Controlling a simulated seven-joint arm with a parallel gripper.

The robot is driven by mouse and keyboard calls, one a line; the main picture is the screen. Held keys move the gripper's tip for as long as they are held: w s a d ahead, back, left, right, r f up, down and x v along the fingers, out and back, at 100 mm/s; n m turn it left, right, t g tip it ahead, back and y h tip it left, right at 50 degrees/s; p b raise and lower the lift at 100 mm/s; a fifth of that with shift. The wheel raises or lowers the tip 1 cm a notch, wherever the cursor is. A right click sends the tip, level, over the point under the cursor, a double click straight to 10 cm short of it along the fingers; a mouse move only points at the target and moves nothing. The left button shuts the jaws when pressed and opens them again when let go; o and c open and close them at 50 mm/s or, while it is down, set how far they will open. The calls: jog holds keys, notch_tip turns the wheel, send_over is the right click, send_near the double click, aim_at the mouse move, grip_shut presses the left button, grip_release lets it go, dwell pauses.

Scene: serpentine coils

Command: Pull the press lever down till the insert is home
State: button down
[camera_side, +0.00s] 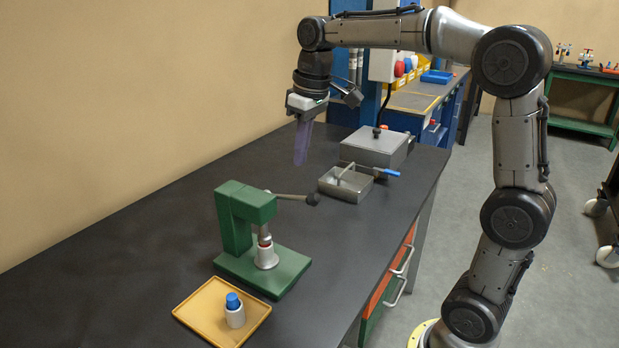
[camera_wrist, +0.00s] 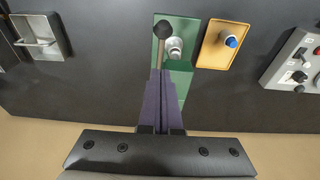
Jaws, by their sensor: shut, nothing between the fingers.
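The green press (camera_side: 236,222) stands on the dark bench. Its lever (camera_side: 292,197) sticks out to the right, roughly level, and ends in a dark ball knob (camera_side: 313,199). Below the head, a pale metal holder (camera_side: 266,257) with a red part above it sits on the green base; how deep the insert sits I cannot tell. In the wrist view the knob (camera_wrist: 163,30) lies beyond my fingertips. My gripper (camera_side: 301,161) has long purple fingers pointing down, shut and empty, raised above the bench behind the press. It touches nothing in the side view.
A yellow tray (camera_side: 190,309) with a blue-topped white cylinder (camera_side: 235,316) is in front of the press. A metal tray with a handle (camera_side: 345,186) and a grey box (camera_side: 375,150) stand right of my gripper. A control panel (camera_wrist: 290,65) shows in the wrist view.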

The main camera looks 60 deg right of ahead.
aim_at(317, 195)
jog(key=f, duration=0.2)
jog(key=s+f, duration=0.1)
jog(key=f, duration=0.1)
jog(key=shift+s+f, duration=0.2)
jog(key=shift+f, duration=0.15)
jog(key=shift+s+f, duration=0.25)
jog(key=shift+f, duration=0.15)
jog(key=shift+s+f, duration=0.45)
jog(key=shift+f, duration=0.35)
jog(key=shift+s+f, duration=0.4)
jog(key=shift+f, duration=0.35)
